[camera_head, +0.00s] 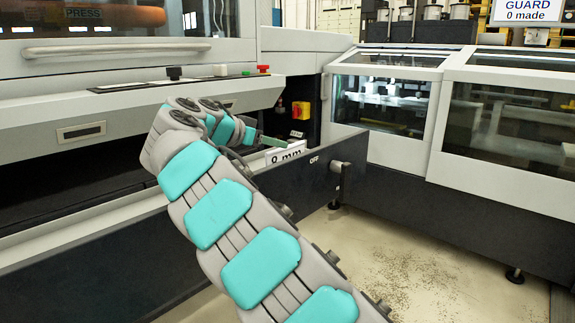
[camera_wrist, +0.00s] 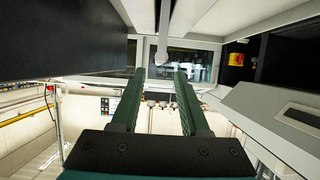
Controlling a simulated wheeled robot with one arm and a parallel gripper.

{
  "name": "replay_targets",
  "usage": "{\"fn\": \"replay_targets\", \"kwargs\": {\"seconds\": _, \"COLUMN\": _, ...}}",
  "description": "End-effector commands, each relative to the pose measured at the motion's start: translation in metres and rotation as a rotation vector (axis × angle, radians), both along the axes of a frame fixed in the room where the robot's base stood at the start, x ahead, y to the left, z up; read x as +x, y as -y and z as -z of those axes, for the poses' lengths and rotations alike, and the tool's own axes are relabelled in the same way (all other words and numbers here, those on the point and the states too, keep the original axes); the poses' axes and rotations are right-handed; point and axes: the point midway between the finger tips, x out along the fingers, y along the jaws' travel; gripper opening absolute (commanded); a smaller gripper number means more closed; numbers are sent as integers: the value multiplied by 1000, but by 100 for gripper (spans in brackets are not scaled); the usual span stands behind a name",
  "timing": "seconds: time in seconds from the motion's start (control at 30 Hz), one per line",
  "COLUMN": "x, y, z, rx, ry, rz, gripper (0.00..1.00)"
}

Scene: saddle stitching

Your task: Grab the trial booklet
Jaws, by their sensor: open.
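I cannot pick out the trial booklet for certain in either view. In the head view a white piece with dark lettering ending in "mm" (camera_head: 286,155) shows just beyond my gripper, by the dark panel; I cannot tell whether it is a sign or a booklet. My gripper shows its two green fingers (camera_wrist: 160,73) in the wrist view, apart with nothing between them. In the head view my arm hides most of the gripper, and only a green finger shows above the white piece.
A long dark panel (camera_head: 345,180) marked "OFF" borders the space below my arm. The grey press (camera_head: 110,112) stands at left, with a red button (camera_head: 263,69). A yellow-red switch (camera_head: 300,110) is behind. A windowed machine (camera_head: 440,120) stands at right. Open floor (camera_head: 440,265) lies front right.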

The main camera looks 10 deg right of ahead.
Motion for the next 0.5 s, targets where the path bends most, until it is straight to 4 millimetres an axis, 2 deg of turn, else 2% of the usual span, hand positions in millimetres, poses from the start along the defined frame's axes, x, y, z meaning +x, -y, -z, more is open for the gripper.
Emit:
{"fn": "replay_targets", "kwargs": {"seconds": 0.17, "x": 6, "y": 9, "z": 6, "rx": -1, "ry": 0, "rz": 0, "gripper": 45}}
{"fn": "replay_targets", "kwargs": {"seconds": 0.5, "x": 27, "y": 41, "z": 27, "rx": 0, "ry": -2, "rz": 1, "gripper": 45}}
